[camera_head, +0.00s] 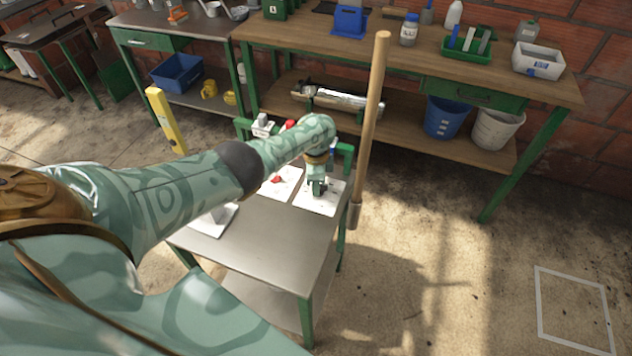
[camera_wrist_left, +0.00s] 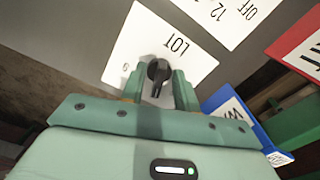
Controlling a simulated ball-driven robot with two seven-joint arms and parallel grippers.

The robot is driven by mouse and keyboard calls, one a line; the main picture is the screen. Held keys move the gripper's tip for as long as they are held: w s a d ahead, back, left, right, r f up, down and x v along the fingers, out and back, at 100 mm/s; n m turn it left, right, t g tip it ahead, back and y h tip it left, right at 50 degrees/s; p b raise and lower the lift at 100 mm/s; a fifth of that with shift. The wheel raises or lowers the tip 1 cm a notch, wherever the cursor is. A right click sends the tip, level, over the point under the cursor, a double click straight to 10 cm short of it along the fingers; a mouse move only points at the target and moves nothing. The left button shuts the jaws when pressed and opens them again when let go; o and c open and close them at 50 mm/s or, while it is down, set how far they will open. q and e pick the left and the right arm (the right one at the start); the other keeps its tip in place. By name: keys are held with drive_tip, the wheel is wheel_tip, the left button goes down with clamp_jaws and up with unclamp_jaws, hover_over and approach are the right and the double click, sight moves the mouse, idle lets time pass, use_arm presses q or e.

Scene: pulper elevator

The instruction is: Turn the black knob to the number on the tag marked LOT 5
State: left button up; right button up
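A black knob (camera_wrist_left: 158,72) sits on a white plate (camera_wrist_left: 198,57) printed LOT on top of the metal cart. In the left wrist view its pointer part extends toward the bottom of the picture. My left gripper (camera_wrist_left: 158,88) has one finger on each side of the knob, with a narrow gap around the pointer part; contact is hard to tell. In the head view my left gripper (camera_head: 317,187) is low over the right-hand white plate (camera_head: 318,206), and the knob is hard to make out. A small figure beside LOT is not clearly legible. I cannot see a LOT 5 tag. My right gripper is out of view.
A second white plate (camera_head: 280,187) with a red part lies beside it. A wooden pole (camera_head: 372,110) stands at the cart's right edge. Red (camera_wrist_left: 300,50) and blue (camera_wrist_left: 236,112) labelled pieces are close by. The cart's front top (camera_head: 268,245) is bare.

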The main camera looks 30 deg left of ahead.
use_arm(q)
drive_tip(key=shift+r, duration=0.1)
wheel_tip(320, 180, up, 16)
drive_tip(key=p, duration=1.1)
